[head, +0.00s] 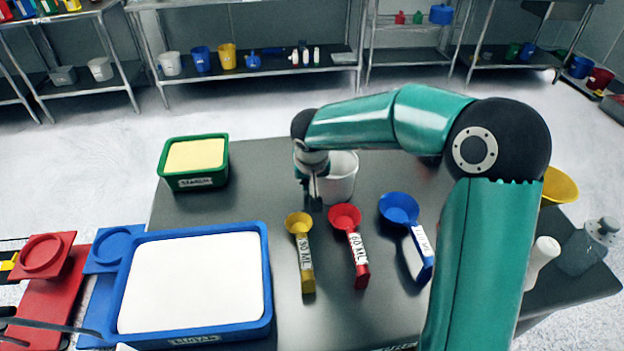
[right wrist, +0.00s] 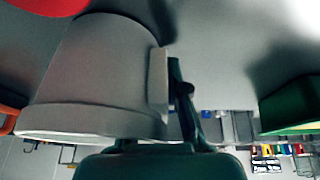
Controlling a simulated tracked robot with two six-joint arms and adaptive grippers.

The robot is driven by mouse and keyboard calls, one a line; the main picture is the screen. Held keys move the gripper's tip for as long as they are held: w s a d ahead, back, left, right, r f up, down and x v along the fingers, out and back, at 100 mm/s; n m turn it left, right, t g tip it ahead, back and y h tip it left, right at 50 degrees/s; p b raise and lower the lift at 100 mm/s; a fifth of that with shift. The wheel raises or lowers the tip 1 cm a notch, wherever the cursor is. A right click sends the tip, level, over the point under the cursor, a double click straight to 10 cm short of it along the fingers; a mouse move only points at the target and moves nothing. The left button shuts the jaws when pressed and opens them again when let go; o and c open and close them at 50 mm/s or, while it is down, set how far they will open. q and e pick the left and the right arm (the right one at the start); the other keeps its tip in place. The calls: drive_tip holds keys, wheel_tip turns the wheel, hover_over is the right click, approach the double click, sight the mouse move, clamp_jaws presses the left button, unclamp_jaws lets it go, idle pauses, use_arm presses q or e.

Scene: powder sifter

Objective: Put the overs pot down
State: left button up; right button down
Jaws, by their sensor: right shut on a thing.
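The overs pot, a white-grey round pot (head: 342,180), stands upright at the middle of the table's far part in the head view. My right gripper (head: 314,186) is at its left side and shut on its wall. In the right wrist view the picture is upside down; the pot (right wrist: 95,75) fills the left, its rim low in the picture. A finger of the right gripper (right wrist: 165,85) lies against the wall. I cannot tell whether the base touches the table. My left gripper is not in view.
Yellow (head: 304,250), red (head: 352,245) and blue (head: 405,225) scoops lie in front of the pot. A green tub (head: 181,181) of yellow powder and a blue tray (head: 265,290) of white powder stand left. Free table (head: 255,190) lies between green tub and pot. Bottles stand right.

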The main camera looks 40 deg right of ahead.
drive_tip(key=c, duration=1.6)
unclamp_jaws()
drive_tip(key=shift+c, duration=0.2)
drive_tip(key=o, duration=0.5)
drive_tip(key=shift+c, duration=0.2)
drive_tip(key=shift+r, duration=0.1)
